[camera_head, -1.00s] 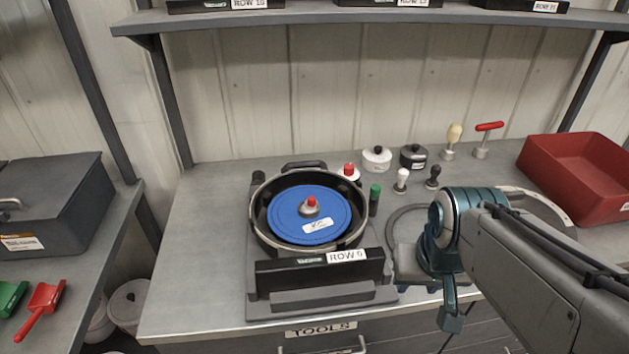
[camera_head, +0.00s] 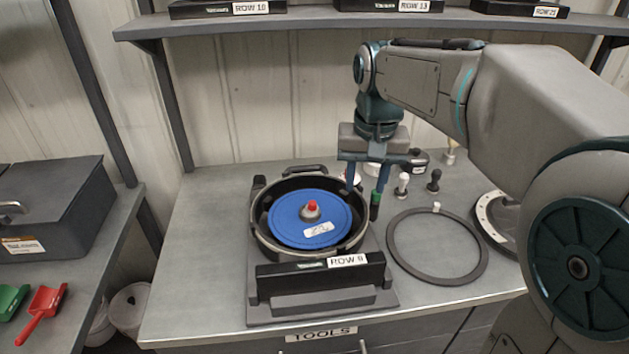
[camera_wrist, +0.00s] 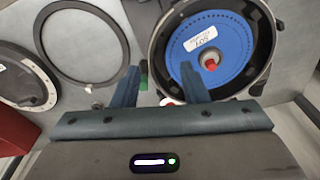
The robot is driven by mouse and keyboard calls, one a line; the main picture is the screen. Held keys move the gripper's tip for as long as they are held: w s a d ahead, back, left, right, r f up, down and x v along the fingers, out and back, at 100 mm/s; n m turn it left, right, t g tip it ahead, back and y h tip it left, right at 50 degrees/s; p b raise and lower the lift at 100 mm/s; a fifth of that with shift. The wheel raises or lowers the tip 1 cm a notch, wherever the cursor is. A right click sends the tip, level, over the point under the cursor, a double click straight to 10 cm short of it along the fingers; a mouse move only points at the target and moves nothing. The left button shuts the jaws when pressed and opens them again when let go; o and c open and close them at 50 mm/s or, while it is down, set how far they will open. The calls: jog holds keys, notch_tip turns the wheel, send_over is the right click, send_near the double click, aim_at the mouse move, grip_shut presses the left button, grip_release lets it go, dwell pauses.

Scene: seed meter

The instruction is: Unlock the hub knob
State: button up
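The hub knob (camera_head: 311,211), grey with a red top, stands at the centre of the blue seed disc (camera_head: 290,228) inside the black round meter housing (camera_head: 262,240). In the wrist view the knob (camera_wrist: 210,61) shows right of my fingers, over the blue disc (camera_wrist: 232,70). My gripper (camera_head: 367,188) points down at the housing's back right edge, to the right of the knob. In the wrist view its two fingers (camera_wrist: 160,84) are apart, with nothing held between them. The knob's lock position cannot be told.
A green-capped dark post (camera_head: 375,204) stands close to my right finger. A dark ring (camera_head: 397,262) lies flat right of the meter. White and black small knobs (camera_head: 402,185) stand behind it. A shelf (camera_head: 300,21) runs above the back. The bench's front left is clear.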

jog(key=g, duration=0.1)
send_near(312, 202)
jog(key=shift+h, duration=0.4)
notch_tip(312, 202, down, 9)
jog(key=shift+a+r, duration=0.1)
jog(key=shift+r, duration=0.1)
grip_shut()
